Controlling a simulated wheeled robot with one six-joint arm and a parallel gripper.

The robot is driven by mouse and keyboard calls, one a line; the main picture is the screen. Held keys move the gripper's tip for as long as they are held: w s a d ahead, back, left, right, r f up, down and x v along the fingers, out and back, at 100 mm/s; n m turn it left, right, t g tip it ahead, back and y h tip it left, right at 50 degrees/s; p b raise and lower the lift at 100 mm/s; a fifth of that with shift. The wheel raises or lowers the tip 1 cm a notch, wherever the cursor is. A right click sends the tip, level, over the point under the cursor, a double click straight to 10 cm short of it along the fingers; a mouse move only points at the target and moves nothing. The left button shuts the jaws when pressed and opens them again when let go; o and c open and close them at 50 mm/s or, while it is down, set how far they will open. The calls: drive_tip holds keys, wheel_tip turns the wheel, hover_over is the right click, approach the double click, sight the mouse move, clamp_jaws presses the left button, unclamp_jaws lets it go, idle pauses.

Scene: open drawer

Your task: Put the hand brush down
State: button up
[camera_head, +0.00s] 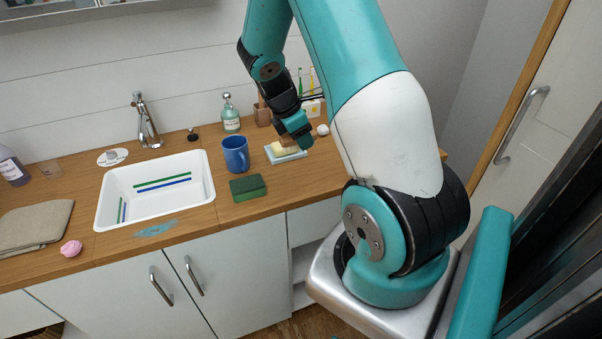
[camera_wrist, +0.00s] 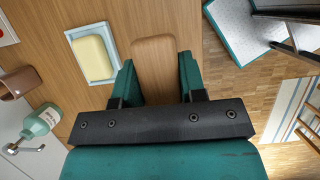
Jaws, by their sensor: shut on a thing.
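My gripper (camera_wrist: 157,72) is shut on the hand brush (camera_wrist: 154,58), whose plain wooden back shows between the two teal fingers in the wrist view. The brush's bristles are hidden, and I cannot tell whether it touches the counter below. In the head view my gripper (camera_head: 303,142) is low over the right part of the wooden counter (camera_head: 270,210), just by the soap dish.
A soap dish (camera_head: 272,158) with yellow soap (camera_wrist: 95,58) is close beside the gripper. A blue mug (camera_head: 235,155), a green sponge (camera_head: 247,187) and a soap bottle (camera_head: 231,115) stand left of it. The white sink (camera_head: 105,205) is further left. The counter right of the sponge is bare.

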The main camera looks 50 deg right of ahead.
sight(305, 179)
wheel_tip(305, 179, down, 12)
drive_tip(key=shift+p, duration=0.6)
drive_tip(key=shift+f, duration=0.2)
drive_tip(key=o, duration=0.9)
drive_tip(key=shift+r, duration=0.2)
